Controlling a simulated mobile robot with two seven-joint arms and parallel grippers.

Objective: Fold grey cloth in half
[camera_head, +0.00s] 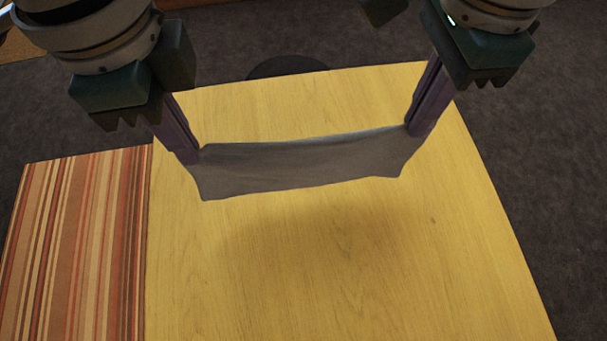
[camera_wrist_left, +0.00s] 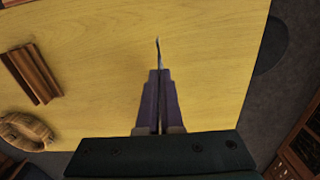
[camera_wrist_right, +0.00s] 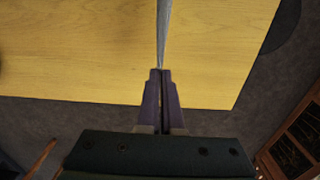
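The grey cloth (camera_head: 300,166) hangs above the wooden table, stretched between my two grippers, with its lower edge free and its shadow on the table below. My left gripper (camera_head: 190,155) is shut on the cloth's upper left corner. My right gripper (camera_head: 412,130) is shut on its upper right corner. In the left wrist view the closed fingers (camera_wrist_left: 159,75) have a thin strip of cloth (camera_wrist_left: 158,52) at their tips. In the right wrist view the closed fingers (camera_wrist_right: 160,75) hold the cloth (camera_wrist_right: 163,30), seen edge-on.
The light wooden table (camera_head: 350,270) is bare below the cloth in the head view.

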